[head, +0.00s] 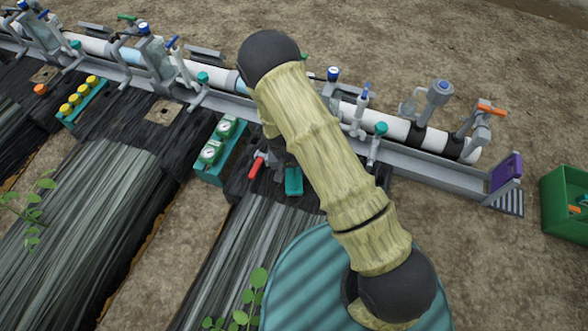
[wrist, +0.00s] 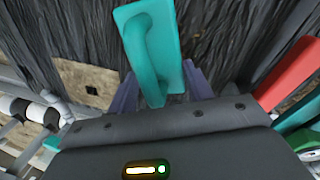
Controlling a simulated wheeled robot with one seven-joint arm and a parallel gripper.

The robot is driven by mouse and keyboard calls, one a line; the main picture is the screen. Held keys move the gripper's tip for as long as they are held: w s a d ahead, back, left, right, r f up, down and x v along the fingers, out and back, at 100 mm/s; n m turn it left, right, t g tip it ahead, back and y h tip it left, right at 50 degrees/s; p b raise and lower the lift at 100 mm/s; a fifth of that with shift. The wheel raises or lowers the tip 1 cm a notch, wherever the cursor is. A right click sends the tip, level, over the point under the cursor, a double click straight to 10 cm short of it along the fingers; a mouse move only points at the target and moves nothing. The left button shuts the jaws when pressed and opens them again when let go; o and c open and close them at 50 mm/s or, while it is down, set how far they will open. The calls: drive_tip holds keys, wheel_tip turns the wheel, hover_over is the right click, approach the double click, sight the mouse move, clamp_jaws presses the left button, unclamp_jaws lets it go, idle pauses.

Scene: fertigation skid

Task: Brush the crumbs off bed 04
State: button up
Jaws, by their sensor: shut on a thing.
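My gripper (wrist: 161,88) is shut on a teal tool with a looped handle, which I take to be the brush (wrist: 160,35). The handle sits between the two purple fingers, and its flat teal plate reaches away over dark, creased film. In the head view the teal brush (head: 293,181) shows beside my arm, at the far end of a film-covered bed (head: 235,255); my arm hides most of the gripper. A second film-covered bed (head: 95,195) lies to the left. I cannot read any bed number, and no crumbs can be made out. Bristles are not visible.
A red-handled part (head: 257,165) and a teal block with gauges (head: 213,150) stand close to the gripper. A white pipe in a grey channel (head: 430,172) with valves runs across the back. A green crate (head: 566,200) is at right. Plants (head: 240,305) grow in front.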

drive_tip(key=shift+w+a+f, duration=0.1)
drive_tip(key=shift+w+a, duration=0.2)
drive_tip(key=shift+a, duration=0.55)
drive_tip(key=shift+w+a+f, duration=0.1)
drive_tip(key=shift+w+a, duration=0.2)
drive_tip(key=shift+a, duration=0.5)
